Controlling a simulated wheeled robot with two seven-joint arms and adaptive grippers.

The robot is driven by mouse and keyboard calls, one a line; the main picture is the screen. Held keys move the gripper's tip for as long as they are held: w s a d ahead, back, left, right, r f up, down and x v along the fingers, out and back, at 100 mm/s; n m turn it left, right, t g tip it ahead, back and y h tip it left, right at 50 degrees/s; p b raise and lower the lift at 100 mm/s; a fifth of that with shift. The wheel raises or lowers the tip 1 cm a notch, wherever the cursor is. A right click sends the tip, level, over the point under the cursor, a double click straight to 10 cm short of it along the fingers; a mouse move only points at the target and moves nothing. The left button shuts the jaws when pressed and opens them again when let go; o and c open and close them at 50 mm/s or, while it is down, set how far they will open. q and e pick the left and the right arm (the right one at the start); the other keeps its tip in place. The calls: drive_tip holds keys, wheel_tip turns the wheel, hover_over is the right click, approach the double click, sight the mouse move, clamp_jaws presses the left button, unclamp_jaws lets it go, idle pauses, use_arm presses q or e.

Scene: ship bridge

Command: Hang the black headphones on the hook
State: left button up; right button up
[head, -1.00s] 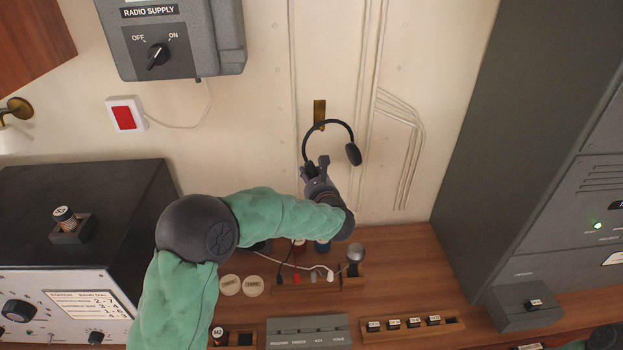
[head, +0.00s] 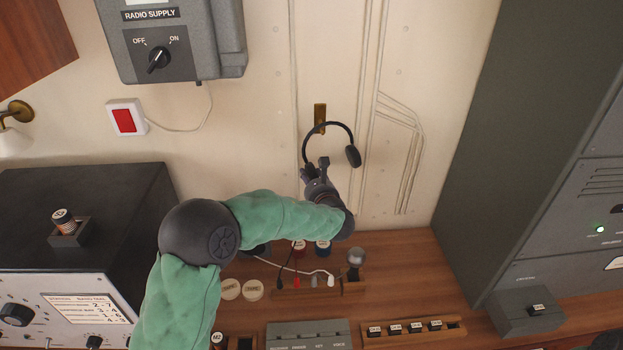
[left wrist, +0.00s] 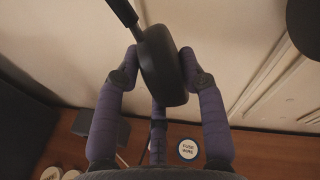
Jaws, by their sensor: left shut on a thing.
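The black headphones (head: 352,156) are in front of the pale wall, band arched upward. The top of the band overlaps the lower part of the brass hook plate (head: 319,113) in the head view. I cannot tell whether the band rests on the hook or is just in front of it. My left gripper (head: 315,167) is shut on one ear cup, which shows between its purple fingers in the left wrist view (left wrist: 162,70). The other ear cup hangs free to the right. My right gripper is not in view.
Pipes (head: 370,100) run down the wall beside the hook. A grey radio supply box (head: 208,40) is at upper left. A tall dark cabinet (head: 460,150) stands at right. The wooden desk (head: 410,270) below holds small trays, jars and a cable.

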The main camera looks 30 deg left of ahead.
use_arm(q)
drive_tip(key=shift+w+a+f+b, duration=0.3)
drive_tip(key=shift+w+b, duration=0.15)
drive_tip(key=shift+b, duration=0.15)
idle(0.3)
drive_tip(key=shift+w+f+b, duration=0.15)
drive_tip(key=shift+b, duration=0.65)
idle(1.4)
drive_tip(key=o, duration=1)
drive_tip(key=shift+o, duration=0.2)
drive_tip(key=shift+f, duration=0.1)
drive_tip(key=s+d+b, duration=0.1)
drive_tip(key=s+d, duration=0.3)
drive_tip(key=s, duration=0.3)
drive_tip(key=shift+s+d+b, duration=0.3)
drive_tip(key=shift+s, duration=0.1)
idle(0.9)
